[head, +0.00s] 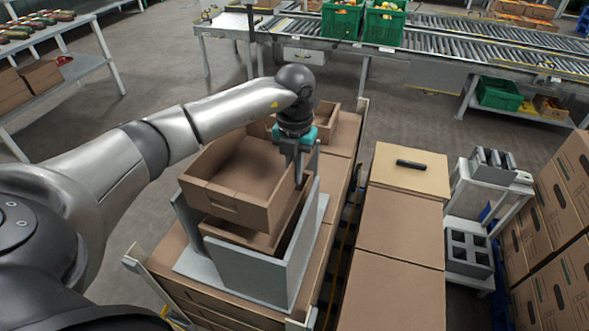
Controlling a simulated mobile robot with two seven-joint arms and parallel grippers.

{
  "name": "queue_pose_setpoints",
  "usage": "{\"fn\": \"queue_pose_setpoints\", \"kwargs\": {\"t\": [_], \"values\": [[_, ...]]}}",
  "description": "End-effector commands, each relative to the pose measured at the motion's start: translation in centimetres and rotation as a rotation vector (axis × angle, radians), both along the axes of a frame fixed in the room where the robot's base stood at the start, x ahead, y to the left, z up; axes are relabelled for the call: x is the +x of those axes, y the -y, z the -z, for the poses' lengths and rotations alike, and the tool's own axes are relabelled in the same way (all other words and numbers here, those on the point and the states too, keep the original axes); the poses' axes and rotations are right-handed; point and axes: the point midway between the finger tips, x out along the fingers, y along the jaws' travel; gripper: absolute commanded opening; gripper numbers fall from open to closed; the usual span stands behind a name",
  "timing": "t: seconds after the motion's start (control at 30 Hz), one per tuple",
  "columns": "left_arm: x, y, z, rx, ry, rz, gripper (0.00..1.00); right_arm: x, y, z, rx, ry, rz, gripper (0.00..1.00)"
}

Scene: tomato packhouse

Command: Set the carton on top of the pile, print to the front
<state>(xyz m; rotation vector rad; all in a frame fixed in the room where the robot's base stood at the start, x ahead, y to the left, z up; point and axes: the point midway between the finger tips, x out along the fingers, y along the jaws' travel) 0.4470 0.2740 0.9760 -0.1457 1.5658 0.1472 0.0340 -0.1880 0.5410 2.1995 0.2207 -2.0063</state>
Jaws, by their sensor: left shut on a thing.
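My left gripper (299,172) is shut on the right-hand wall of an open, empty brown carton (215,203). The carton is slightly tilted and held above another open brown carton (238,236). That lower carton stands inside a grey upright-sided frame (257,276). The held carton hides much of the lower one; whether they touch cannot be told. No clear print shows on the held carton's near wall, which has a small notch-like mark. My right gripper is out of view.
The frame stands on a brown carton-topped cart (155,263). Another open carton (325,118) lies behind. A row of closed cartons (400,222) with a black tool (411,164) is to the right. Printed cartons (565,255) stack at far right. A roller conveyor (470,52) crosses the back.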

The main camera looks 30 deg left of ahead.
Motion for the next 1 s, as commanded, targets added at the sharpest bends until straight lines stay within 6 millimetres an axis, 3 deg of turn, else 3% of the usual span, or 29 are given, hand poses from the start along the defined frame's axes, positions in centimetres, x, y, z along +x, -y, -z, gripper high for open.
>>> {"fn": "queue_pose_setpoints", "kwargs": {"t": [0.5,1.0], "values": [[0.0,0.0,5.3,0.0,0.0,-0.001,0.0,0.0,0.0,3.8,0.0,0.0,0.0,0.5],[0.0,0.0,5.9,0.0,0.001,0.0,0.0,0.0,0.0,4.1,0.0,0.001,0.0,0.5]]}}
